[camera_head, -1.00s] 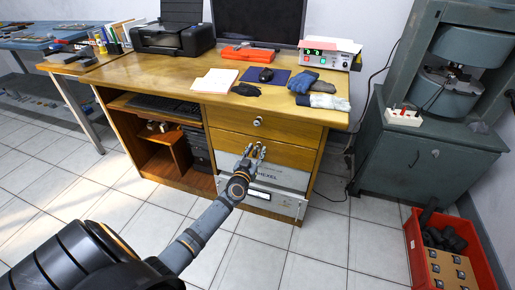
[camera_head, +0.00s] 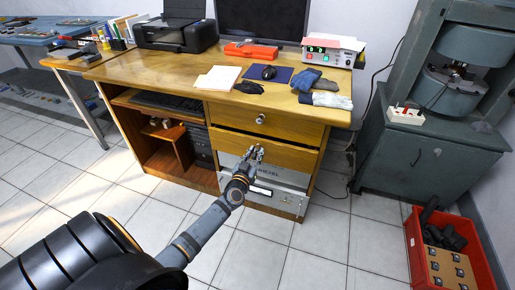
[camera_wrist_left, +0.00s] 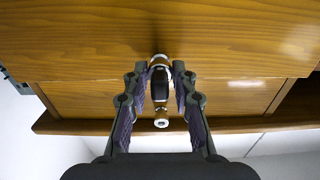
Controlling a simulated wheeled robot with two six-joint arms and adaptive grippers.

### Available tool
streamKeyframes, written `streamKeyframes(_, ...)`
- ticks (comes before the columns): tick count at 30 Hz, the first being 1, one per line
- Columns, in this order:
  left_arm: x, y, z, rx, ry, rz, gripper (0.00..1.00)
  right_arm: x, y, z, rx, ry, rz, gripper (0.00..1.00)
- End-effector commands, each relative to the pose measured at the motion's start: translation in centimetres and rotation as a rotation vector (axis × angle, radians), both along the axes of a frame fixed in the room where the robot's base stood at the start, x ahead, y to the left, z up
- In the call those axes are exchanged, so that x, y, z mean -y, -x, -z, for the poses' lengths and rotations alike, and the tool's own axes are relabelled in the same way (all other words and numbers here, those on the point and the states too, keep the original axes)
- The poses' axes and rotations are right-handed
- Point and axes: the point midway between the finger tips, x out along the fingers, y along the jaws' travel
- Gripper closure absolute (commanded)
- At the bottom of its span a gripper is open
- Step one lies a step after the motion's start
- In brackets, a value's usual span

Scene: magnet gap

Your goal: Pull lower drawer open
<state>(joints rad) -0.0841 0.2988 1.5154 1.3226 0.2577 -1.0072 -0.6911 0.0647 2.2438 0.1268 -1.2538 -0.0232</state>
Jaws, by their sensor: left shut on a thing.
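The lower drawer (camera_head: 292,158) is a wooden front in the desk, under the upper drawer (camera_head: 295,131) with its round metal knob (camera_head: 260,119). In the left wrist view the two fingers (camera_wrist_left: 160,70) stand on either side of the metal knob (camera_wrist_left: 159,60). The fingers mostly hide the knob in the head view. My right gripper is out of view.
A grey instrument unit (camera_head: 287,180) sits just below the lower drawer. The desk top (camera_head: 180,75) overhangs above, with gloves (camera_head: 325,98) near its edge. A red crate (camera_head: 416,266) stands on the floor at right. The tiled floor before the desk is clear.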

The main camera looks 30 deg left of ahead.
Motion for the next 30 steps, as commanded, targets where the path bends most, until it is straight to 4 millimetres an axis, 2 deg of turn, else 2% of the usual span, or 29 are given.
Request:
streamKeyframes(18,1.3,5.5,0.0,-0.003,0.002,0.0,1.0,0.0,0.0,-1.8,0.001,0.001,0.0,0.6)
streamKeyframes(30,1.4,6.0,0.0,-0.001,0.0,0.0,1.0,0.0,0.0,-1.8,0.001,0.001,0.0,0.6)
